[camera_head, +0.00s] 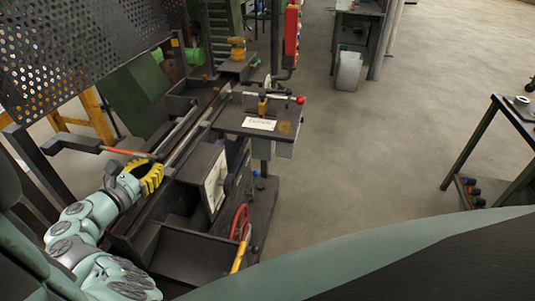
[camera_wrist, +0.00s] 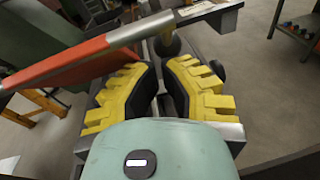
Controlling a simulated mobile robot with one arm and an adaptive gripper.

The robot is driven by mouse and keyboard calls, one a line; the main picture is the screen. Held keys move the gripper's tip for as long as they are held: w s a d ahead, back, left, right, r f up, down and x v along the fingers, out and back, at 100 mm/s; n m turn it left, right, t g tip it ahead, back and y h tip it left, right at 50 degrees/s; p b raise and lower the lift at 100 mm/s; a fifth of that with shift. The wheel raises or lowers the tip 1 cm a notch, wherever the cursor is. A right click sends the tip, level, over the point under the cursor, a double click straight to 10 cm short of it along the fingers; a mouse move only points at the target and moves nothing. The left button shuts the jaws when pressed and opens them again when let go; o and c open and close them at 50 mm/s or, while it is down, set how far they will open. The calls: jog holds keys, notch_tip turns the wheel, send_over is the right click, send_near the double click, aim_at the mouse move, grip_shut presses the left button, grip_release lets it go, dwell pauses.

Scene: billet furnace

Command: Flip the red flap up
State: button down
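The red flap shows as a long orange-red bar (camera_wrist: 60,66) on the left of the wrist view, with a bare grey metal end (camera_wrist: 142,29) reaching right across the tops of my fingers. In the head view the red bar (camera_head: 125,152) lies nearly level, just above and left of my gripper (camera_head: 152,178). My gripper has yellow toothed fingers with dark pads; in the wrist view (camera_wrist: 167,92) there is a gap between them and nothing held. I cannot tell whether a finger touches the bar. The flap's hinge is not clear.
A long dark machine bed (camera_head: 185,140) runs away beyond my gripper. A perforated dark screen (camera_head: 75,45) hangs at upper left. Open floor (camera_head: 370,150) lies further right.

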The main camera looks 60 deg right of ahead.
jog(key=shift+w+d+r, duration=0.1)
jog(key=shift+d, duration=0.05)
dwell(0.4)
jog(key=shift+a, duration=0.25)
jog(key=shift+s+a+y+p, duration=0.3)
jog(key=shift+a+y+p, duration=0.05)
jog(key=shift+y+p, duration=0.4)
jog(key=b+v, duration=0.1)
jog(key=v, duration=0.3)
jog(key=b+v, duration=0.1)
jog(key=v, duration=0.4)
jog(key=shift+w+a+f+b, duration=0.1)
jog(key=shift+w+f+b, duration=0.15)
jog(key=shift+b, duration=0.15)
jog(key=shift+s+a+r, duration=0.2)
jog(key=shift+a+r, duration=0.05)
jog(key=shift+a, duration=0.25)
